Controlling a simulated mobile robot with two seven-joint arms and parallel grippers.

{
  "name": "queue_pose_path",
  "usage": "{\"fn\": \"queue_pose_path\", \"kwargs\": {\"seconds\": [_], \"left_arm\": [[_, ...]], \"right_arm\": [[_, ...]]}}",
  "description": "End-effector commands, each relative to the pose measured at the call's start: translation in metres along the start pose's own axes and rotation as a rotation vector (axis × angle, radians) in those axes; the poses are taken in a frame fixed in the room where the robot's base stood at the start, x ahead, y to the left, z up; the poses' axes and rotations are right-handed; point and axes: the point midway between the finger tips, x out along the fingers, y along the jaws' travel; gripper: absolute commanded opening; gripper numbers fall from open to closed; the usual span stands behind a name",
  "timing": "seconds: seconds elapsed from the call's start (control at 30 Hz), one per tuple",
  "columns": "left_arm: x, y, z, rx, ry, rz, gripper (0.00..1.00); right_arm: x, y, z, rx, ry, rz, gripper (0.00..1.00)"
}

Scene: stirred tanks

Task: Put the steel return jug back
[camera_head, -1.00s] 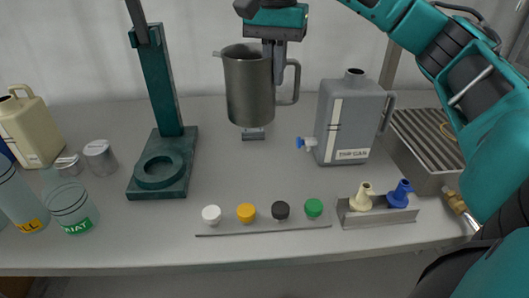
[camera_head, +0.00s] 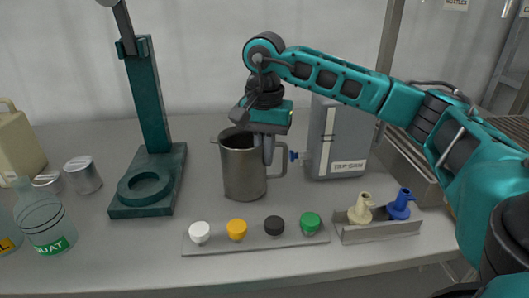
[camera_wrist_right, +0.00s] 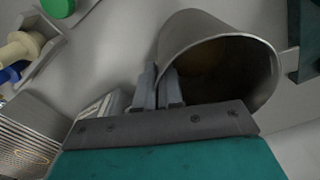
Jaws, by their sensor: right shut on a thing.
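The steel return jug (camera_head: 243,172) is a grey metal jug with a spout on the left and a handle on the right. It stands upright at the middle of the bench, its base at or very close to the surface; I cannot tell whether it touches. My left gripper is not in view.
A green stand (camera_head: 150,110) with a ring base is left of the jug. A grey container (camera_head: 338,140) stands behind right. A strip of coloured caps (camera_head: 256,238) and a holder with two nozzles (camera_head: 380,230) lie in front. Bottles (camera_head: 44,220) and tins (camera_head: 83,176) are at left.

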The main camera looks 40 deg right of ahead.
Motion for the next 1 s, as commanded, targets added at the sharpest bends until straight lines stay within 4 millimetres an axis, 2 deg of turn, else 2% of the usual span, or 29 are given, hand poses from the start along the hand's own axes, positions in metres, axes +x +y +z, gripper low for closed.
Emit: {"fn": "queue_pose_path", "kwargs": {"seconds": [0.3, 0.33, 0.57, 0.83, 1.0], "left_arm": [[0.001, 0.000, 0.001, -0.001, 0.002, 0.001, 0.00], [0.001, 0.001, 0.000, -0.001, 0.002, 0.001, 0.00], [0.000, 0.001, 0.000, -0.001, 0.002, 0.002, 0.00], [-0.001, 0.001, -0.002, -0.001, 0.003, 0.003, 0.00], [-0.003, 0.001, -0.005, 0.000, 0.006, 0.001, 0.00]], "right_arm": [[0.003, 0.000, 0.000, 0.000, 0.001, -0.003, 0.00], [0.002, 0.000, 0.000, 0.000, 0.000, -0.001, 0.09], [0.002, 0.000, 0.000, 0.000, 0.000, -0.001, 0.31], [0.000, 0.000, 0.000, 0.000, 0.000, -0.001, 0.32], [-0.019, -0.001, 0.000, 0.000, 0.002, -0.004, 0.32]]}}
